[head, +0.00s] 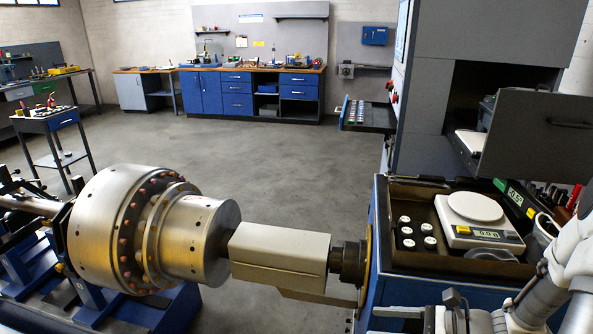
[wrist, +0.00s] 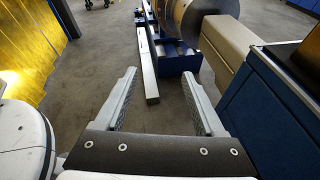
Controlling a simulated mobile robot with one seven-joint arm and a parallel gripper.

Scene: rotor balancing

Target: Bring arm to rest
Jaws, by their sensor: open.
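My gripper (wrist: 159,76) is open and empty in the wrist view. My white arm (head: 570,275) shows at the lower right of the head view, beside the blue cabinet.
A large steel rotor (head: 125,225) lies on a blue stand at the left, joined to a beige shaft housing (head: 280,255). A blue cabinet (head: 385,230) carries a tray with a white scale (head: 475,215) and several small weights. The floor (head: 290,160) behind is clear.

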